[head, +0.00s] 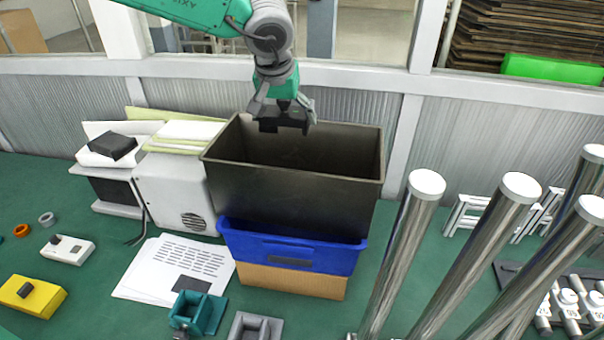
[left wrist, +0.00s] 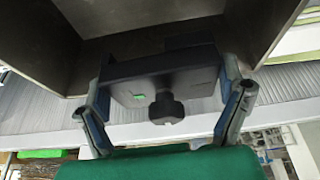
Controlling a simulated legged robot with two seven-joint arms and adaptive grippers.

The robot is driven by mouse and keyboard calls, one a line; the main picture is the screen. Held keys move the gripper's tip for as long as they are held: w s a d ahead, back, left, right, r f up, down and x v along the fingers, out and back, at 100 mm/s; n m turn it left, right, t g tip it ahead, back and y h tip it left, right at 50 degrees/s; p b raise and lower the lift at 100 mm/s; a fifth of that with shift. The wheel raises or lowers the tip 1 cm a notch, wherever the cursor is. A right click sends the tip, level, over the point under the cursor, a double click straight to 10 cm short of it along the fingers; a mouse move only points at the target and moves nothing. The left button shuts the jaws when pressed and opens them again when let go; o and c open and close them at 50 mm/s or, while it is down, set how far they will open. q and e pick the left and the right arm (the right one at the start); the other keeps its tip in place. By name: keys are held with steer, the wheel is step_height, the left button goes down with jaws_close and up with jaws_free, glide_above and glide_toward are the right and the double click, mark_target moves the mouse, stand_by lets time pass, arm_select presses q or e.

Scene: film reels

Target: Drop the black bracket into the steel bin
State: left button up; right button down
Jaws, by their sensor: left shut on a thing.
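The black bracket (head: 284,125) is held in my left gripper (head: 282,110), above the open top of the steel bin (head: 285,197), toward its back rim. In the left wrist view the bracket (left wrist: 150,75) sits between the two fingers, with a dark knob and a small green mark on it. The bin's wall (left wrist: 32,38) shows beyond it in that view. The bin is dark, deep and rectangular; the part of its floor that shows is in shadow. My right gripper is not in view.
The bin rests on a blue crate (head: 290,254) above a cardboard box (head: 290,280). Tall chrome posts (head: 402,255) stand to its right. A white machine (head: 178,195) is close on its left. Behind it runs a corrugated panel (head: 55,115). Papers (head: 150,275) lie at front left.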

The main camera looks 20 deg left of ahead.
mark_target(290, 127)
arm_select(q)
steer(key=shift+s+d+f, duration=0.1)
steer(key=shift+s+f, duration=0.5)
steer(key=shift+f, duration=0.25)
steer(key=shift+w+d+f, duration=0.25)
steer(key=shift+d+f, duration=0.1)
steer(key=shift+f, duration=0.25)
steer(key=shift+w+d+f, duration=0.25)
steer(key=shift+d+f, duration=0.1)
steer(key=shift+f, duration=0.25)
steer(key=shift+d+f, duration=0.1)
steer(key=shift+s+a, duration=0.2)
steer(key=shift+a, duration=0.15)
steer(key=o, duration=1.2)
steer(key=shift+a, duration=0.25)
steer(key=shift+a+f, duration=0.15)
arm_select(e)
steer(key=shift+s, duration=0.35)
